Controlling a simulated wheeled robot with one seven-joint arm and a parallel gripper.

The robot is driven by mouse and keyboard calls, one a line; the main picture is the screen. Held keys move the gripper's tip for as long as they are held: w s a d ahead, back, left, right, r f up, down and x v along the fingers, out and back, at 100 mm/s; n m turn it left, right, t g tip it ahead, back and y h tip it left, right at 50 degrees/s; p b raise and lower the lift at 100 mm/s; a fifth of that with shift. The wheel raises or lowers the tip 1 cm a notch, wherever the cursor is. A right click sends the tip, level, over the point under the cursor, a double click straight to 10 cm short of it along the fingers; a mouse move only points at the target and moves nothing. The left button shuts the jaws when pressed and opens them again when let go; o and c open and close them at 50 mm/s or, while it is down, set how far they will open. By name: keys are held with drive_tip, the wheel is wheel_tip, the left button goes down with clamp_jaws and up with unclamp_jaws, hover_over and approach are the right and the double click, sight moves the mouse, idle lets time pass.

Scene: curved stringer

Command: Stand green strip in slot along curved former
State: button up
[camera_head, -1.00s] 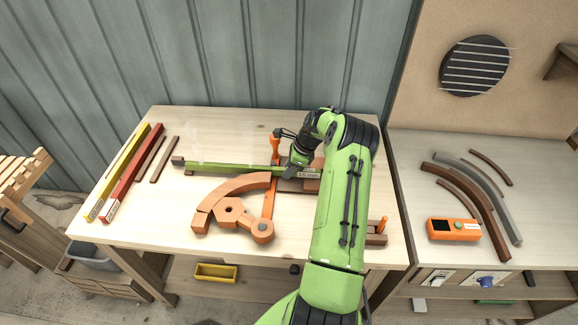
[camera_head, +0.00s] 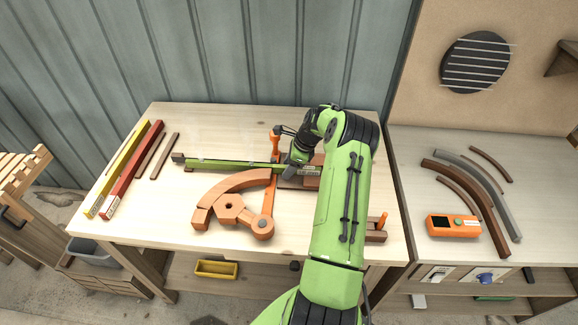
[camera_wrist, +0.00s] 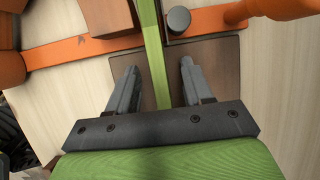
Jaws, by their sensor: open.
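The green strip (camera_head: 230,164) runs left to right behind the curved former, straight, its left end by a small dark block (camera_head: 178,158). A label shows near its right end. The curved former (camera_head: 232,190), an orange-brown arc, lies on the table in front of the strip. My gripper (camera_wrist: 158,84) is open, its two fingers on either side of the strip, with a gap showing on both sides in the wrist view. The strip (camera_wrist: 153,50) passes over a brown plate there. My arm hides part of the strip's right side in the head view. I cannot make out the slot.
An orange arm (camera_head: 269,195) crosses the strip and ends at a round pivot beside a hexagonal block (camera_head: 230,208). Yellow (camera_head: 124,170) and red (camera_head: 132,170) bars and two brown strips lie at the left. Curved pieces and an orange device (camera_head: 453,226) are on the right bench.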

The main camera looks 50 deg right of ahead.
drive_tip(key=p+v, duration=0.1)
drive_tip(key=v, duration=1.4)
drive_tip(key=shift+r, duration=0.35)
drive_tip(key=shift+s+d, duration=0.1)
drive_tip(key=w+a+r+n+g+h, duration=0.1)
drive_tip(key=a+r+n, duration=0.55)
drive_tip(key=a, duration=0.45)
drive_tip(key=w+a+r+n+g+h, duration=0.1)
drive_tip(key=a+r+n+h, duration=0.1)
drive_tip(key=a+r+n, duration=0.7)
drive_tip(key=s+a+r+n+t+h, duration=0.15)
drive_tip(key=s+a+n, duration=0.25)
drive_tip(key=s+a, duration=0.6)
drive_tip(key=s+a+f+n+t+y, duration=0.1)
drive_tip(key=s+a+f+n+t, duration=0.1)
drive_tip(key=s+a+n, duration=0.6)
drive_tip(key=shift+s+a+n+y, duration=0.35)
drive_tip(key=shift+s+a+n, duration=0.1)
drive_tip(key=shift+s, duration=0.65)
